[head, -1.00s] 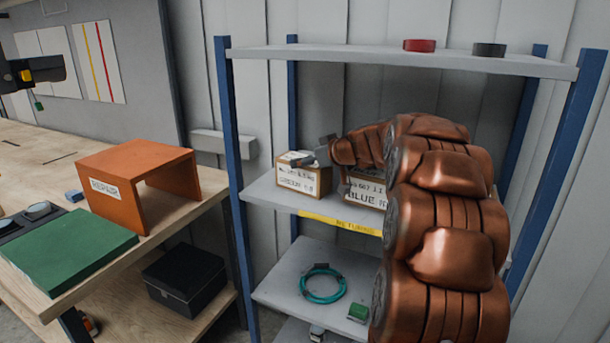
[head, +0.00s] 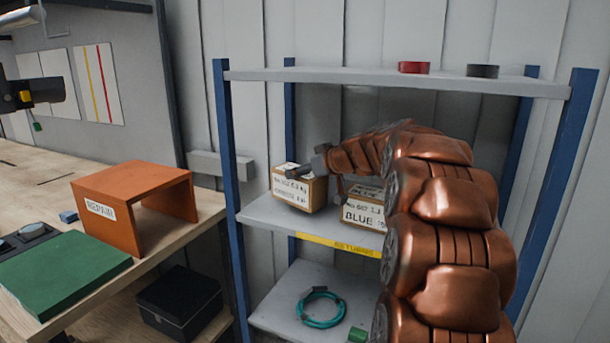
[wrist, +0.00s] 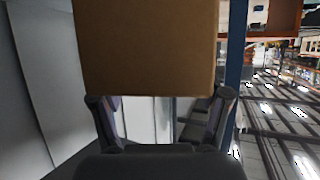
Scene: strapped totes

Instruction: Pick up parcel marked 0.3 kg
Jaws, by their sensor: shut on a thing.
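A brown cardboard parcel (head: 298,190) with a white label is on the left of the middle shelf; the label's small print seems to read 0.3 kg. It sits slightly tilted, and its base looks raised a little off the shelf. My gripper (head: 308,168) is shut on this parcel from above and its right side. In the wrist view the parcel's plain brown face (wrist: 150,45) fills the top middle, with the two fingertips (wrist: 161,98) at its lower edge. A second parcel (head: 362,208), labelled BLUE, stands to its right, partly hidden by my arm.
The grey shelf unit has blue posts (head: 228,200) and a top board (head: 380,80) above the parcels. Red (head: 413,67) and black (head: 482,71) rolls lie on top. A teal cable coil (head: 320,308) lies on the lower shelf. An orange REPAIR stand (head: 120,185) is on the bench.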

